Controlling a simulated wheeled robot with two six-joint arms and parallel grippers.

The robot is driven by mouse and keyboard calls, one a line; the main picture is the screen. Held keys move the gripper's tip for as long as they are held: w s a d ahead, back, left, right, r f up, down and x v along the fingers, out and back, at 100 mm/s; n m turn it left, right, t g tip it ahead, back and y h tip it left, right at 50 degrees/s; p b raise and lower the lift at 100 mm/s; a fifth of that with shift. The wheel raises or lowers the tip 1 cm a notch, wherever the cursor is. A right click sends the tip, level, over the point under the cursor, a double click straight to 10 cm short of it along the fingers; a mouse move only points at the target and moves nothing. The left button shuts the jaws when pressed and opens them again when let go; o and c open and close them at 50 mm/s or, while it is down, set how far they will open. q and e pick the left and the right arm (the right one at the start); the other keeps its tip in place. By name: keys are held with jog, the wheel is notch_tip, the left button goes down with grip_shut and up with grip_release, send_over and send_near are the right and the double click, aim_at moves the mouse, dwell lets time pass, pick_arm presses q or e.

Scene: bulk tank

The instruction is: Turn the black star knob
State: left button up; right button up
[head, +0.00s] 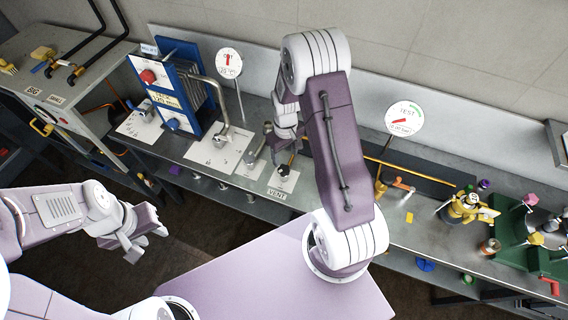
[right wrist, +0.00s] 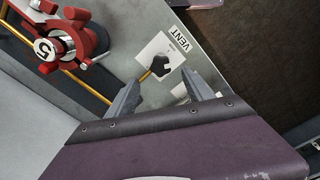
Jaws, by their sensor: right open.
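The black star knob (right wrist: 160,66) sits on a white plate beside the VENT label in the right wrist view. In the head view the knob (head: 283,171) shows small below my right gripper (head: 287,150), partly crowded by it. In the right wrist view my right gripper (right wrist: 166,88) is open, its two fingers apart. The knob shows between and just beyond the fingertips, and I see no clear contact. My left gripper (head: 143,238) is open and empty, over the floor in front of the bench, far from the knob.
A red handwheel marked 5 (right wrist: 62,45) stands near the knob, with a yellow rod (right wrist: 85,88) beside it. A blue plate unit (head: 182,85) stands left on the bench. A TEST gauge (head: 404,118) and a green tray (head: 507,240) are to the right.

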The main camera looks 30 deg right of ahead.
jog(key=p, duration=0.2)
send_over(284, 168)
notch_tip(284, 168, down, 5)
jog(key=shift+a+f, duration=0.1)
jog(key=shift+a, duration=0.05)
jog(key=f, duration=0.4)
jog(key=shift+s, duration=0.2)
pick_arm(q)
jog(key=shift+w+r, duration=0.25)
jog(key=shift+r, duration=0.3)
jog(key=shift+w+r, duration=0.2)
jog(key=shift+r, duration=0.3)
pick_arm(e)
jog(key=shift+w, duration=0.1)
pick_arm(q)
jog(key=shift+w+a, duration=0.1)
pick_arm(e)
jog(key=shift+f, duration=0.1)
jog(key=shift+c, duration=0.3)
grip_shut()
